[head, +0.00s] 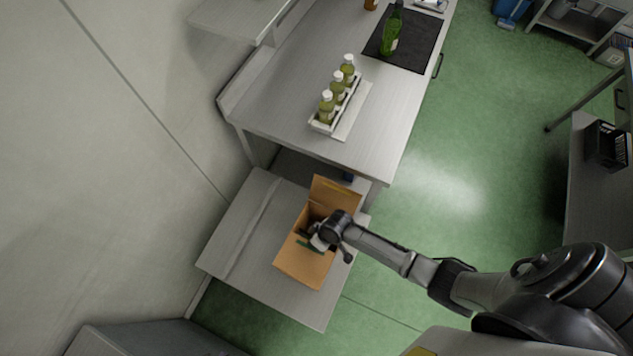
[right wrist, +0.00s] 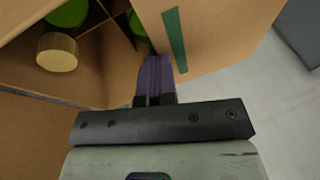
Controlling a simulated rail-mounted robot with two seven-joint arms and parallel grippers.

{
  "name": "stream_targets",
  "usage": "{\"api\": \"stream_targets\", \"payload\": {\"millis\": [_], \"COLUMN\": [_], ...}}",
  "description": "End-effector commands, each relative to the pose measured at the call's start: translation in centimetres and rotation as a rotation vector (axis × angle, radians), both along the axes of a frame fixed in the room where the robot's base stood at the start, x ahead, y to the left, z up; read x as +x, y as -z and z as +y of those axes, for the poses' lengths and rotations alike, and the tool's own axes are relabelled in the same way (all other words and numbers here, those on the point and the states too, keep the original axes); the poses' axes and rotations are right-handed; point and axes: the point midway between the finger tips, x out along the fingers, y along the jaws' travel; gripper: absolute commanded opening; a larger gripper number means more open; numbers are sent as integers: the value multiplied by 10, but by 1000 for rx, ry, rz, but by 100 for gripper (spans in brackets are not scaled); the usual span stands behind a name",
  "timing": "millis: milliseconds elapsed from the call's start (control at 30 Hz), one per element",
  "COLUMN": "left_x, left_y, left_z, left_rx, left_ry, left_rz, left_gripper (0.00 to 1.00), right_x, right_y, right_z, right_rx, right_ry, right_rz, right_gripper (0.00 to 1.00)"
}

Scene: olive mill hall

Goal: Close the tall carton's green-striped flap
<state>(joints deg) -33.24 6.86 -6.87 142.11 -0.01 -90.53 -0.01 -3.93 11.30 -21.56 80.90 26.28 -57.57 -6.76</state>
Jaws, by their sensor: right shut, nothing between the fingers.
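The tall carton (head: 314,216) is brown cardboard and stands on a low grey table with its top partly open. Its green-striped flap (head: 301,264) lies on the near side of the opening; in the right wrist view the flap (right wrist: 222,38) shows with its dark green stripe (right wrist: 176,40). My right gripper (head: 318,243) is over the carton at this flap. In the right wrist view its fingers (right wrist: 154,72) are shut and empty, close beside the flap near the stripe; I cannot tell whether they touch it. My left gripper is not in view.
Another carton flap (head: 336,192) stands open on the far side. Inside are green things, one with a wooden-looking cap (right wrist: 57,50). The low table (head: 240,235) is bare to the left.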

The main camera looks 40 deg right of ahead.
Motion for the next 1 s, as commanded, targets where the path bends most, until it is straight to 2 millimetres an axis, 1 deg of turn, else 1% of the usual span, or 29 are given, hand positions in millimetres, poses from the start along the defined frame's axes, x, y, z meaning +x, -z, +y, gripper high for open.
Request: {"api": "stream_targets", "payload": {"millis": [233,367,467,800,1000], "left_x": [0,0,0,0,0], "left_y": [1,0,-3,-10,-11], "left_z": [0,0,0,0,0], "left_rx": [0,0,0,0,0], "left_ry": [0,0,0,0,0], "left_rz": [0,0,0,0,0], "left_gripper": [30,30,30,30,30], "right_x": [-1,-2,-3,-16,-22], "right_y": [2,-3,-15,-78,-106], "right_z": [-1,-4,-8,-28,-38], "right_rx": [-4,-5,-5,-3,-3], "right_ry": [-1,-1,-2,-1,-2], "right_rz": [2,1,-1,-2,0], "right_gripper": [0,0,0,0,0]}}
